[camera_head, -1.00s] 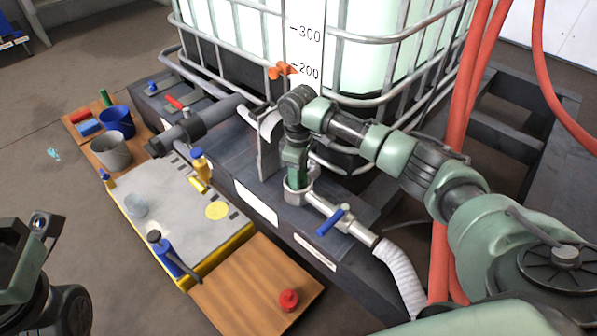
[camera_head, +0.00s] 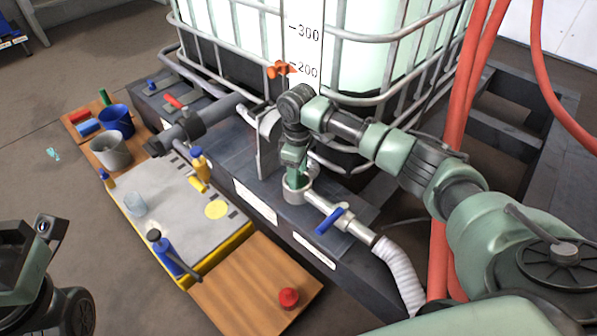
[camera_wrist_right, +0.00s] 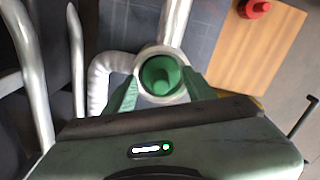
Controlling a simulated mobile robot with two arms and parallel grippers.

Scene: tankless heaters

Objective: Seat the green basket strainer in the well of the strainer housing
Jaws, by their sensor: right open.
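The metal strainer housing (camera_head: 297,193) is a round open cup on the pipe beside the tank. In the right wrist view its rim (camera_wrist_right: 142,91) surrounds the green basket strainer (camera_wrist_right: 160,74), which sits down inside the well. The rim shows around the basket; whether it is fully seated at the bottom is hidden. My right gripper (camera_head: 297,174) is just above the housing, pointing down. Its green fingers (camera_wrist_right: 160,90) are open, one on each side of the basket, apart from it. My left gripper (camera_head: 22,262) is partly in view at the left edge; its jaws are unclear.
A valve with a blue handle (camera_head: 330,221) and a white hose (camera_head: 398,275) adjoin the housing. The caged tank (camera_head: 375,45) stands behind. A red cap (camera_head: 288,298) lies on a wooden board (camera_head: 240,290). A grey mat (camera_head: 165,215) holds bottles and a clear cup.

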